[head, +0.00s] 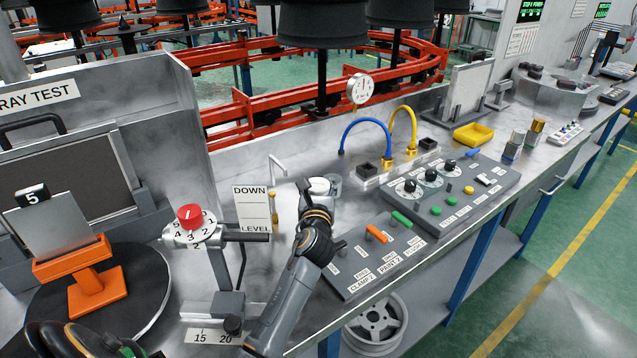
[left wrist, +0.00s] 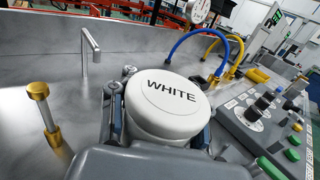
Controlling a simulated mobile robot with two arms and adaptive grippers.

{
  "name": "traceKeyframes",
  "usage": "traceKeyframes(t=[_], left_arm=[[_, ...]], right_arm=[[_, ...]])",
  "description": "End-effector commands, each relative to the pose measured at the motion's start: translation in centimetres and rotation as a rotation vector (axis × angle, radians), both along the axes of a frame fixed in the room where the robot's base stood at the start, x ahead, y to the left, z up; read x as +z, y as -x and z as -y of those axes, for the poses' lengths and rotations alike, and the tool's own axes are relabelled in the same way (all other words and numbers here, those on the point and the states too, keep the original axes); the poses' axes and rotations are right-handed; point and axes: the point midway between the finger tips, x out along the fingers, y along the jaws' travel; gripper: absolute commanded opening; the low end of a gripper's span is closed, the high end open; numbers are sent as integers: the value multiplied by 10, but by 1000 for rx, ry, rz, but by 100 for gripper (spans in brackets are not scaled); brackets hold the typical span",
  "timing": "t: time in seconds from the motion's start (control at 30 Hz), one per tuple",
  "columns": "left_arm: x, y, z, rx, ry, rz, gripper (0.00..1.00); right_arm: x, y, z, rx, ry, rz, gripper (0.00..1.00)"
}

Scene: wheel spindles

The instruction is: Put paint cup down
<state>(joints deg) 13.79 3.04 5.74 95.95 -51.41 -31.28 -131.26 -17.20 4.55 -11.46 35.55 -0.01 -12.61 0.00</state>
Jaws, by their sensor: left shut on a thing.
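The paint cup (left wrist: 172,100) is white and round, with WHITE printed on its top, and fills the middle of the left wrist view. My left gripper (left wrist: 165,78) is shut on it, with fingers along both sides. In the head view the cup (head: 319,186) shows small and pale at the end of my left gripper (head: 317,191), over the grey metal bench (head: 345,150). The cup's underside is hidden, so I cannot tell whether it touches the bench. My right gripper is not in view.
A bent metal spout (head: 277,165) and a gold-topped post (left wrist: 45,110) stand left of the cup. A DOWN/LEVEL sign (head: 252,208) is nearby. Blue (head: 366,125) and yellow (head: 407,115) hoses rise behind. Button panels (head: 383,248) lie to the right.

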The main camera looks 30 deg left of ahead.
Motion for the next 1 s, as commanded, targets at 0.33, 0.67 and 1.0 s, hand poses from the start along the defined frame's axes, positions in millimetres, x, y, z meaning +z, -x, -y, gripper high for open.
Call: traceKeyframes(t=[0.33, 0.67, 1.0], left_arm=[[-9, 0, 0, -1, -1, 2, 0], [-10, 0, 0, 0, -1, -1, 70], [-2, 0, 0, 0, 0, 0, 70]], right_arm=[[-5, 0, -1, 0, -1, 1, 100], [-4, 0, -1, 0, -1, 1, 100], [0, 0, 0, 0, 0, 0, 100]])
